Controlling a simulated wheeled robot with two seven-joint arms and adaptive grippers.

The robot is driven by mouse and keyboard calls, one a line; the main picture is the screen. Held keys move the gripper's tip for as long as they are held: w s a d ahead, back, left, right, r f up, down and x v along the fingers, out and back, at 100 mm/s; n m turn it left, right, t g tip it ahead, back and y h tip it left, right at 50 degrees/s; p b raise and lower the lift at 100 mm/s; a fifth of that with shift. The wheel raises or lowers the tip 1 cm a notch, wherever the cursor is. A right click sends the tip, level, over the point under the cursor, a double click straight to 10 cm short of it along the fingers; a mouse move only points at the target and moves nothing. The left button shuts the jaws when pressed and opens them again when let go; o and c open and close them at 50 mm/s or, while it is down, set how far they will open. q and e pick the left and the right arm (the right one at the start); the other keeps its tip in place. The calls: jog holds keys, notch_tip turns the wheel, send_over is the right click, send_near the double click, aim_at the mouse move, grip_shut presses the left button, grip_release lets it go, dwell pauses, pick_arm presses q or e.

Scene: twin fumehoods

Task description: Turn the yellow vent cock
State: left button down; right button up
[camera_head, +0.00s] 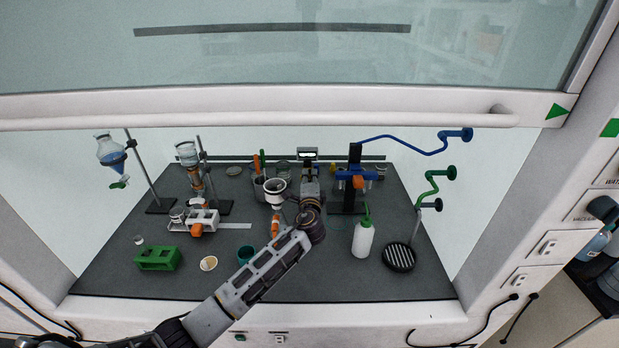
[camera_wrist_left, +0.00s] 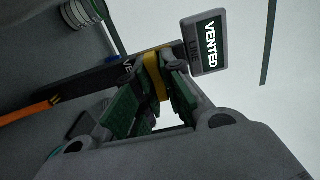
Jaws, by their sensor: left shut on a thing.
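The yellow vent cock (camera_wrist_left: 152,76) shows in the left wrist view as a yellow strip between the fingers of my left gripper (camera_wrist_left: 156,88). The fingers are closed around it from both sides. A small sign reading "VENTED" (camera_wrist_left: 208,42) stands just beside it; it also shows in the head view (camera_head: 308,152). In the head view my left gripper (camera_head: 310,172) reaches to the back of the bench just in front of the sign. The cock is hidden there behind the gripper and wrist. My right gripper is in neither view.
A blue-clamped stand (camera_head: 355,180) is close to the right of my gripper. A white funnel (camera_head: 275,190) is close to the left. A white wash bottle (camera_head: 363,238), a green rack (camera_head: 158,258) and a teal cup (camera_head: 246,253) stand nearer. The raised sash (camera_head: 260,108) crosses above.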

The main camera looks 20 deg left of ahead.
pick_arm(q)
jog(key=c, duration=1.6)
grip_release()
jog(key=shift+o, duration=0.2)
jog(key=shift+s+d, duration=0.1)
jog(key=shift+s, duration=0.05)
jog(key=v, duration=1.1)
jog(key=shift+s, duration=0.35)
jog(key=shift+d, duration=0.15)
